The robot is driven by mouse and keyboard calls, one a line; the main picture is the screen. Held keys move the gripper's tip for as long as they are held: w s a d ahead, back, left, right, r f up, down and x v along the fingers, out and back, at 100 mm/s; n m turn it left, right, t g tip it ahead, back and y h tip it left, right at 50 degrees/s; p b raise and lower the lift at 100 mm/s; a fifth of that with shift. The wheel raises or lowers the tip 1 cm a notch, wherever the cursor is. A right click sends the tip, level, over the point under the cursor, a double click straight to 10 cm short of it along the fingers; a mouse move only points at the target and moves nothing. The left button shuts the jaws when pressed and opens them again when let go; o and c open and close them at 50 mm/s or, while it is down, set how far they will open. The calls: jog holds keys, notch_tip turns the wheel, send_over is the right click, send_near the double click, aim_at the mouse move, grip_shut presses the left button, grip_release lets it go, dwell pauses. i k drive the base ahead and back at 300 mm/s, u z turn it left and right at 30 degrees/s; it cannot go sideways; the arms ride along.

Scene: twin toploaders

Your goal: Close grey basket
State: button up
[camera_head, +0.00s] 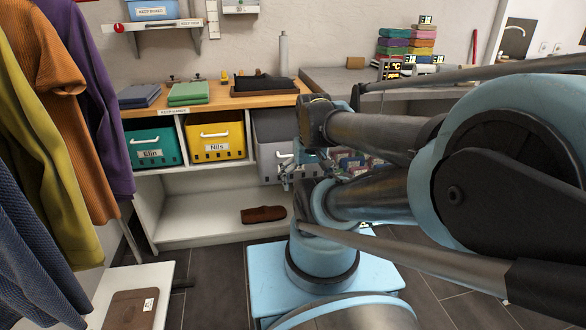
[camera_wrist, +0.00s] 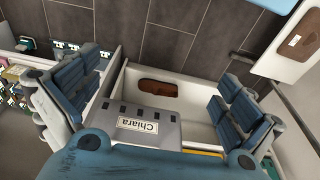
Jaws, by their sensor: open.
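The grey basket (camera_head: 270,133) is in the shelf unit to the right of the yellow basket. Its front stands further out and lower in the picture than the other two fronts, so it looks pulled out. My arm hides its right part. In the wrist view its front (camera_wrist: 168,132) carries a label reading "Chiara", upside down. My gripper (camera_head: 303,165) is in front of the basket in the head view. In the wrist view my gripper (camera_wrist: 163,78) is open, with its blue-grey fingers wide apart at either side of the basket front. Nothing is between them; contact cannot be told.
A teal basket (camera_head: 155,148) and a yellow basket (camera_head: 215,142) sit left of the grey one. A brown shoe (camera_head: 263,214) lies on the low shelf. A tray (camera_head: 264,91) is on the wooden top. Clothes (camera_head: 50,110) hang at left, above a white bench (camera_head: 115,282).

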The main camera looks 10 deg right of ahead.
aim_at(273, 131)
jog(key=u, duration=1.3)
jog(key=k, duration=1.15)
jog(key=z, duration=1.3)
jog(key=i, duration=1)
jog(key=u, duration=0.1)
